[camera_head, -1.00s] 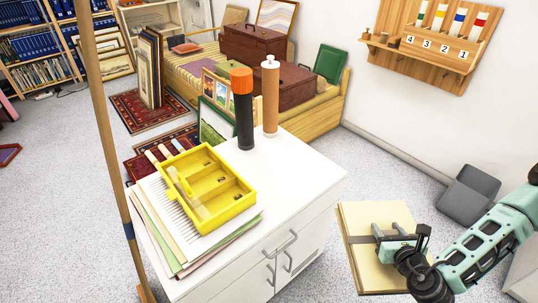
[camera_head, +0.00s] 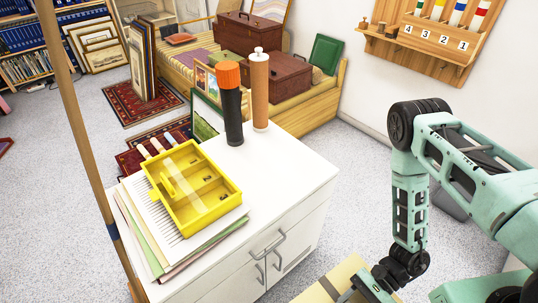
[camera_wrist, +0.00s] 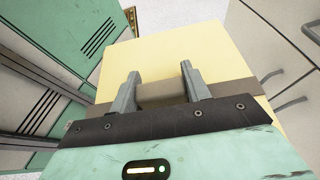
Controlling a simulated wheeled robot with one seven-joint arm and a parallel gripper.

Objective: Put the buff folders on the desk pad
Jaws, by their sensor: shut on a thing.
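The buff folders (camera_head: 337,277), bound by a brown strap, show at the bottom edge of the head view, partly cut off. In the wrist view the folders (camera_wrist: 170,50) lie flat beyond my fingers, with the strap (camera_wrist: 246,92) across them. My gripper (camera_wrist: 160,72) is shut on the folders at the strap. In the head view my gripper (camera_head: 372,287) is at the bottom edge, right of the white cabinet, and the folders are off the cabinet. I cannot make out a desk pad in either view.
The white cabinet (camera_head: 290,185) bears a stack of papers with a yellow tray (camera_head: 205,210) on it, a black bottle with an orange cap (camera_head: 231,110) and a brown cylinder (camera_head: 260,90). A wooden pole (camera_head: 78,130) stands at the left. The cabinet top's right part is clear.

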